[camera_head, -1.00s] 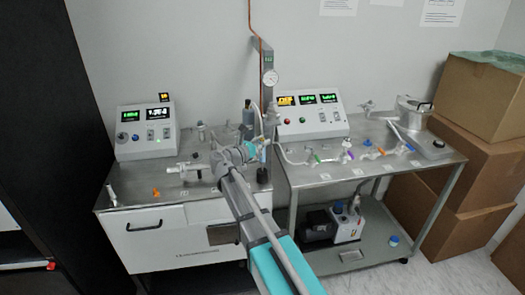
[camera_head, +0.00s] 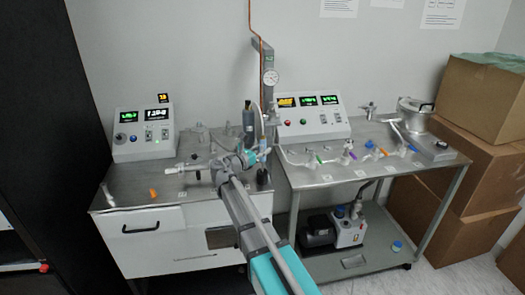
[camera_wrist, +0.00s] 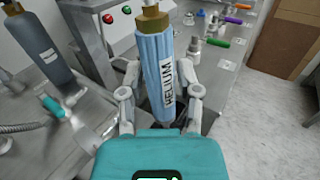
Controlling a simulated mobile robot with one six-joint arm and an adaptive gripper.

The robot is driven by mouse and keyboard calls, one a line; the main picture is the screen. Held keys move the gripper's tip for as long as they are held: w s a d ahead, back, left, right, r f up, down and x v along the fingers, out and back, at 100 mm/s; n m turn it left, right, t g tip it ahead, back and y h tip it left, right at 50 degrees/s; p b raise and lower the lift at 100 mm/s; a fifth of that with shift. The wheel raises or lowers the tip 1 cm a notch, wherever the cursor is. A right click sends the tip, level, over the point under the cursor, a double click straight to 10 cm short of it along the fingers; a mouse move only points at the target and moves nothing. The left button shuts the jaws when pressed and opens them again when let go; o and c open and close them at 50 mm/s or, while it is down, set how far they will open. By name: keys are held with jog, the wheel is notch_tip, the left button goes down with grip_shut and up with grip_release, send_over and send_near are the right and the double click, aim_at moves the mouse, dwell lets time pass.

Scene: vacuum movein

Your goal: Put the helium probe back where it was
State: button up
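The helium probe is a light blue cylinder with a brass-coloured top and a black HELIUM label. In the wrist view the helium probe (camera_wrist: 156,62) stands nearly upright between the two fingers of my gripper (camera_wrist: 163,85), which press on its sides. In the head view my gripper (camera_head: 258,153) is above the bench near the gap between the two benches, and the probe is small and partly hidden there.
A dark grey cylinder (camera_wrist: 35,45) stands to the left; it also shows in the head view (camera_head: 249,125). The left bench (camera_head: 125,185) carries a control box (camera_head: 143,134) and fittings. The right bench (camera_head: 340,170) carries colour-handled valves. Cardboard boxes (camera_head: 478,150) stand at the right.

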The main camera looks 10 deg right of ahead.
jog(key=shift+o, duration=0.9)
jog(key=shift+r, duration=0.1)
jog(key=shift+s, duration=0.1)
jog(key=v, duration=1.2)
jog(key=shift+d, duration=0.1)
